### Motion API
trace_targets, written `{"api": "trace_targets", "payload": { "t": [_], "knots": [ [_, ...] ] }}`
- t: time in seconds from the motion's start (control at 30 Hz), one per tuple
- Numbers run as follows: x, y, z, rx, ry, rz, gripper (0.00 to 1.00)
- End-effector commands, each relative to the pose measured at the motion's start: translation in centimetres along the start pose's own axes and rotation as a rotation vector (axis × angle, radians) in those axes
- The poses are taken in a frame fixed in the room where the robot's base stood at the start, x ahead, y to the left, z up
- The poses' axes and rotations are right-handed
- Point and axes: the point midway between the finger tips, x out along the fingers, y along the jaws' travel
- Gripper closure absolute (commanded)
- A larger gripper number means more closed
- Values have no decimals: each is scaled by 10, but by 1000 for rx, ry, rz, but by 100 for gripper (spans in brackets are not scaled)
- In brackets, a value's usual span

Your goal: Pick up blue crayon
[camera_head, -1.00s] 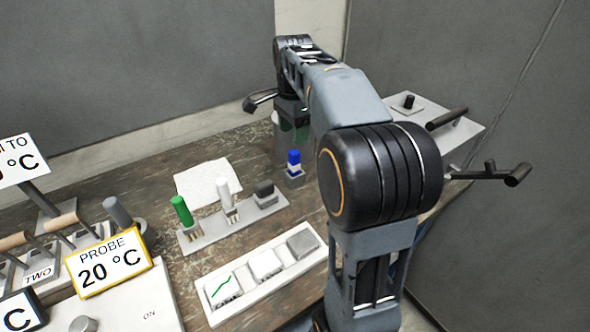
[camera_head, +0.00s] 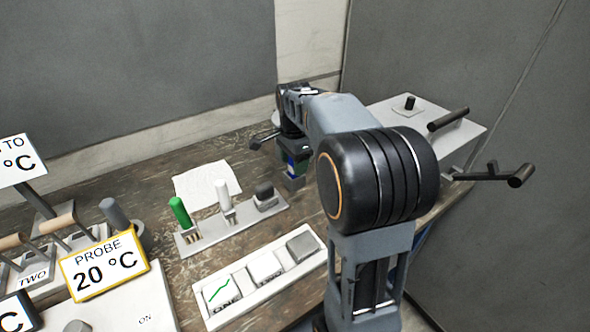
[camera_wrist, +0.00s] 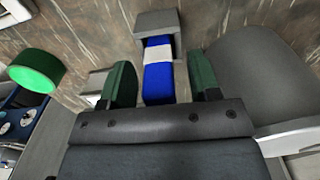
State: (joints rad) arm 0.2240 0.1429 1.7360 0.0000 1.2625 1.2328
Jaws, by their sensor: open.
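The blue crayon (camera_wrist: 157,84) has a white band and a grey block (camera_wrist: 156,21) at its far end in the wrist view. In the head view only a little blue (camera_head: 291,164) shows, as my gripper hides most of it. My gripper (camera_wrist: 163,80) is open, with one green finger on each side of the crayon. A gap shows on the right side; I cannot tell if the left finger touches it. In the head view my gripper (camera_head: 294,156) is low over the crayon's small grey holder (camera_head: 293,183).
A white paper (camera_head: 205,178) lies behind. A white tray (camera_head: 262,278) with tiles is in front. A grey box (camera_head: 420,125) stands right.

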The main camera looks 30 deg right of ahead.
Motion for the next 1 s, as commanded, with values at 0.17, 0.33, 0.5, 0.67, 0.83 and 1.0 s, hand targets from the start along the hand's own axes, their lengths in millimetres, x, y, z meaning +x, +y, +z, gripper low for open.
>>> {"api": "trace_targets", "payload": {
  "t": [0.17, 0.33, 0.5, 0.67, 0.83, 1.0],
  "knots": [
    [0, 0, 0, 0, 0, 0, 44],
    [0, 0, 0, 0, 0, 0, 60],
    [0, 0, 0, 0, 0, 0, 76],
    [0, 0, 0, 0, 0, 0, 92],
    [0, 0, 0, 0, 0, 0, 97],
    [-4, 0, 0, 0, 0, -1, 97]
  ]
}}
